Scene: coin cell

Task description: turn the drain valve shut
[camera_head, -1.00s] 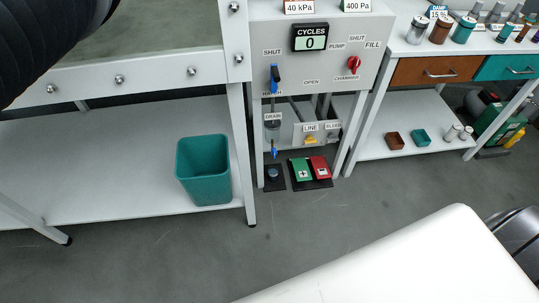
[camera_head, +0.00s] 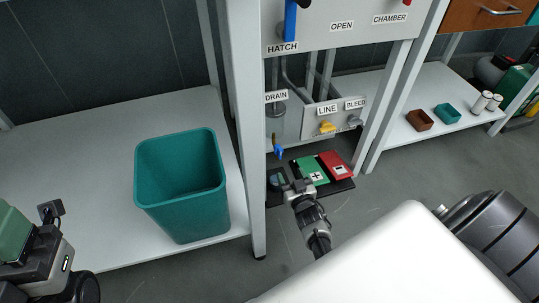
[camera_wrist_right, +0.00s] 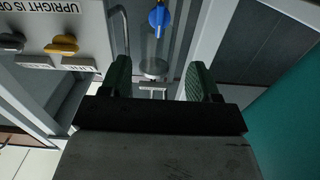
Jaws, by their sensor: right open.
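The drain valve has a small blue handle (camera_head: 278,151) on the thin pipe below the DRAIN label (camera_head: 276,96). In the right wrist view the blue handle (camera_wrist_right: 158,18) is at the top, roughly in line with its pipe. My right gripper (camera_head: 289,184) is below and in front of the handle, apart from it. Its two green-padded fingers (camera_wrist_right: 158,80) are spread and empty, with the round pale drain cup (camera_wrist_right: 153,68) seen beyond the gap.
A yellow LINE knob (camera_head: 327,127) and a BLEED knob (camera_head: 354,121) are to the right. Green (camera_head: 311,171) and red (camera_head: 337,165) pedals are on the floor below. A teal bin (camera_head: 183,190) stands on the left shelf. A white cabinet leg (camera_head: 254,150) is close by.

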